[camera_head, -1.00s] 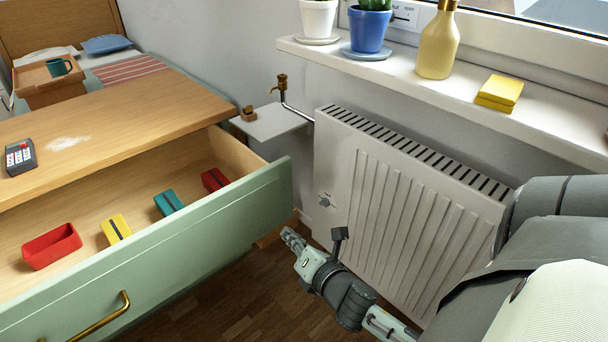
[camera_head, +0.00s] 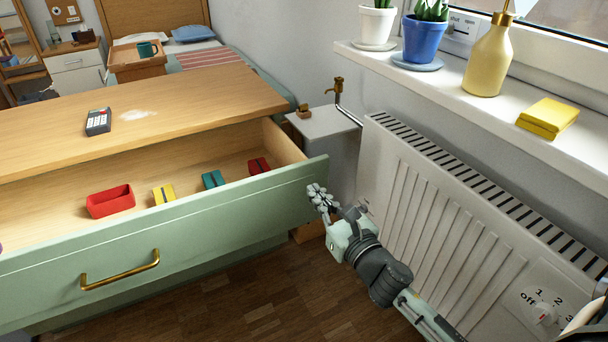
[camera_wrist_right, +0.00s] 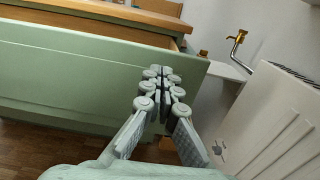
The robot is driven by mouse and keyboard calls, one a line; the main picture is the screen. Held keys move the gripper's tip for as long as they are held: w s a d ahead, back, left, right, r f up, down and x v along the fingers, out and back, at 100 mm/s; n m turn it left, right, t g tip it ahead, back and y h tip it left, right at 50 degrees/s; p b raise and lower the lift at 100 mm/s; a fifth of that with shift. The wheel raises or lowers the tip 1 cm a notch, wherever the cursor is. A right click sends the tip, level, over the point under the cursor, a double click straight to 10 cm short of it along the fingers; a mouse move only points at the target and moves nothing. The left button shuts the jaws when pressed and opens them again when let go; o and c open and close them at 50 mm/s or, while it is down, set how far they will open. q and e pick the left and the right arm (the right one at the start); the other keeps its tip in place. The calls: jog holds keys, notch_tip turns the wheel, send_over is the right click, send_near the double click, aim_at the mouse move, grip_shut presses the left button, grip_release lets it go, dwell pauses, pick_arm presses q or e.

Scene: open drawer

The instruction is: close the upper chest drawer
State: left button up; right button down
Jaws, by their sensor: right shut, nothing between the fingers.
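The upper chest drawer (camera_head: 215,213) is pulled well out of the chest, its green front facing me with a brass handle (camera_head: 120,270). Inside lie a red tray (camera_head: 110,202), a yellow block, a teal block and a dark red block. My right gripper (camera_head: 318,192) is shut and empty, at the right end of the drawer front. In the right wrist view its fingertips (camera_wrist_right: 163,75) overlap the right part of the drawer front (camera_wrist_right: 80,70); I cannot tell whether they touch it. My left gripper is not in view.
The wooden chest top (camera_head: 190,110) carries a calculator-like device (camera_head: 98,121). A white radiator (camera_head: 450,215) stands close to the right of my arm, under a windowsill (camera_head: 440,80) with pots and a bottle. The floor (camera_head: 270,300) before the drawer is clear.

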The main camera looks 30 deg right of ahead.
aim_at(297, 171)
pick_arm(q)
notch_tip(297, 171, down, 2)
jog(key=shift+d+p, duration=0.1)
jog(key=shift+p, duration=0.2)
pick_arm(e)
jog(key=w, duration=0.6)
jog(key=shift+w, duration=0.25)
